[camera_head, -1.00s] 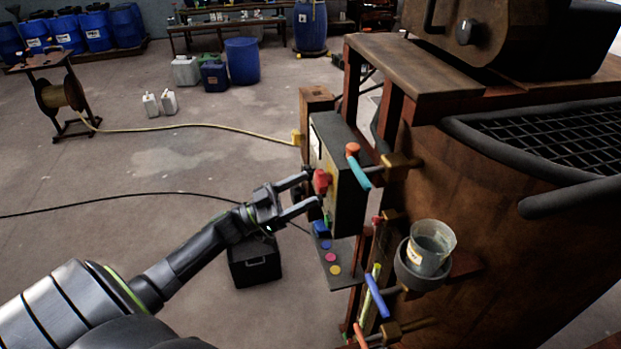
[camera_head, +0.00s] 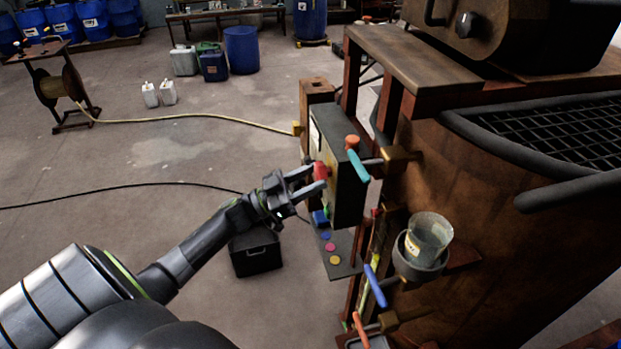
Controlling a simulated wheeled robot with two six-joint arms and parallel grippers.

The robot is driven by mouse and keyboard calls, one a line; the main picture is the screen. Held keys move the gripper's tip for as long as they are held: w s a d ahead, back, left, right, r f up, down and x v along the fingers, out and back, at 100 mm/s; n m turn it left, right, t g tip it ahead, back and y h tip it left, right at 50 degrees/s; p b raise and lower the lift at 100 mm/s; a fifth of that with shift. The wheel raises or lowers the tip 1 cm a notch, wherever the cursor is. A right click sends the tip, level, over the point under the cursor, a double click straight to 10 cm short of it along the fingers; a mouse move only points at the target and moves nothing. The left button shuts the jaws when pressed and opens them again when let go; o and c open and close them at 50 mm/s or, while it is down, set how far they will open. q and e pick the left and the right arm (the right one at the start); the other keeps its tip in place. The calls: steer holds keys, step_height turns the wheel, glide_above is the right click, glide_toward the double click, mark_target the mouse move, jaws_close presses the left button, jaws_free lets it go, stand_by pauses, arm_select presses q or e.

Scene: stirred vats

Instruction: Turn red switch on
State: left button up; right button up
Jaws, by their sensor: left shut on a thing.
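The red switch (camera_head: 320,171) sticks out from the front face of a dark control box (camera_head: 348,190) beside the rusty vat. My left gripper (camera_head: 313,180) comes in from the left, and its two fingers are closed around the red switch, one above and one below. The fingers hide part of the switch, and I cannot tell its exact turn position. My right gripper is not in view.
Valve handles, one orange and teal (camera_head: 357,165) and one blue (camera_head: 375,286), jut out by the vat (camera_head: 470,210). A cup (camera_head: 428,238) sits in a holder at right. A black box (camera_head: 254,252) stands on the floor below my arm.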

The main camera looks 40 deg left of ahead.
arm_select(q)
steer(key=shift+f+m+g+h+b, duration=0.15)
steer(key=shift+m+g+h+b, duration=0.15)
steer(key=shift+m+b, duration=0.65)
steer(key=m+g+b, duration=0.2)
steer(key=m+b, duration=0.2)
steer(key=m, duration=0.1)
steer(key=m+g+h+b, duration=0.1)
steer(key=m+g+b, duration=0.1)
steer(key=m+b, duration=0.3)
steer(key=m+g+h+b, duration=0.1)
steer(key=m+g+b, duration=0.2)
steer(key=m, duration=0.4)
steer(key=shift+w+a+r+b, duration=0.35)
steer(key=shift+a+b, duration=0.05)
steer(key=shift+b, duration=0.25)
steer(key=shift+r+m+g+y+b, duration=0.15)
steer(key=shift+m+g+y+b, duration=0.15)
steer(key=shift+m+b, duration=0.45)
steer(key=shift+r+m+g+y+b, duration=0.15)
steer(key=shift+m+g+y+b, duration=0.25)
steer(key=shift+m, duration=0.6)
steer(key=o, duration=1)
steer(key=shift+r, duration=0.1)
